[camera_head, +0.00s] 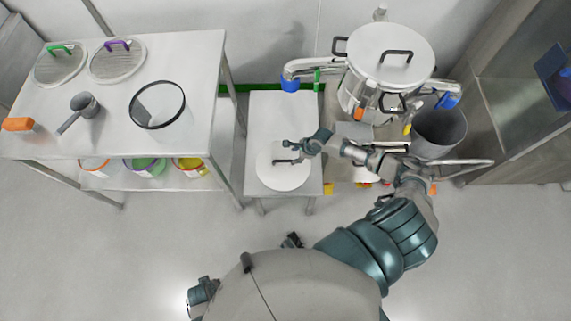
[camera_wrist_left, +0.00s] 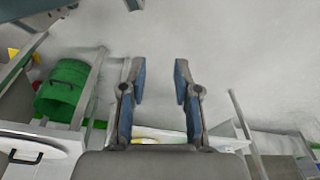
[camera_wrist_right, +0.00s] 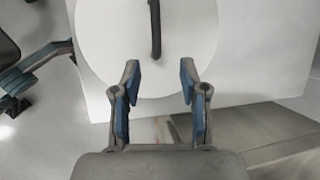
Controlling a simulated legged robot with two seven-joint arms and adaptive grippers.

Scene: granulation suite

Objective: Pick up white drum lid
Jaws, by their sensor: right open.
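The white drum lid (camera_head: 283,178) is a flat round disc lying on a small white table. Its dark bar handle (camera_wrist_right: 155,28) shows in the right wrist view, just beyond the fingertips and nearly in line with the gap between them. My right gripper (camera_head: 291,151) is over the far part of the lid in the head view and hides some of it. In the right wrist view, the right gripper (camera_wrist_right: 160,76) is open and empty, with the lid (camera_wrist_right: 108,48) beyond its fingers. My left gripper (camera_wrist_left: 158,72) is open and empty in the left wrist view, facing pale floor or wall.
A steel vessel (camera_head: 366,90) with a lidded top and a grey bucket (camera_head: 438,130) stand right of the small table (camera_head: 283,112). Floor lies between the tables.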

